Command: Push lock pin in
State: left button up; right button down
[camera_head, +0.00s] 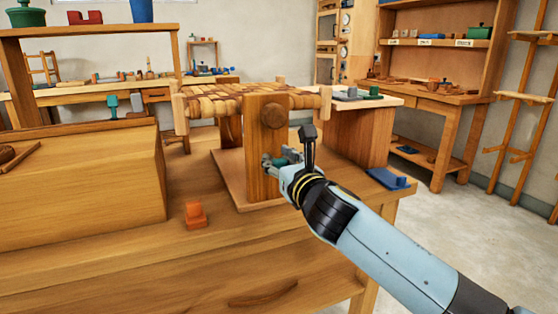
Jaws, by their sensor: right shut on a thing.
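A woven bark seat (235,98) in light and dark strips rests in a wooden stand on the bench. The stand's front post (262,185) is upright, with a round wooden knob (274,116) near its top. A small grey-teal lock pin (271,161) shows low on the post's right side. My right gripper (289,157) comes in from the lower right and is shut at the pin, beside the post. The fingers hide much of the pin, so how deep it sits cannot be told. My left gripper is not in view.
An orange block (195,214) stands on the bench in front of the stand. A blue item (387,178) lies at the bench's right edge. A large wooden box (80,180) fills the left. The bench front is clear.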

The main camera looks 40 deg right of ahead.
jog(key=x, duration=0.2)
jog(key=shift+w+d+p, duration=0.1)
jog(key=shift+w+p, duration=0.15)
jog(key=shift+p, duration=0.15)
jog(key=c, duration=1.4)
grip_release()
jog(key=shift+r, duration=0.1)
jog(key=o, duration=0.5)
jog(key=v, duration=1.2)
jog(key=shift+w, duration=0.1)
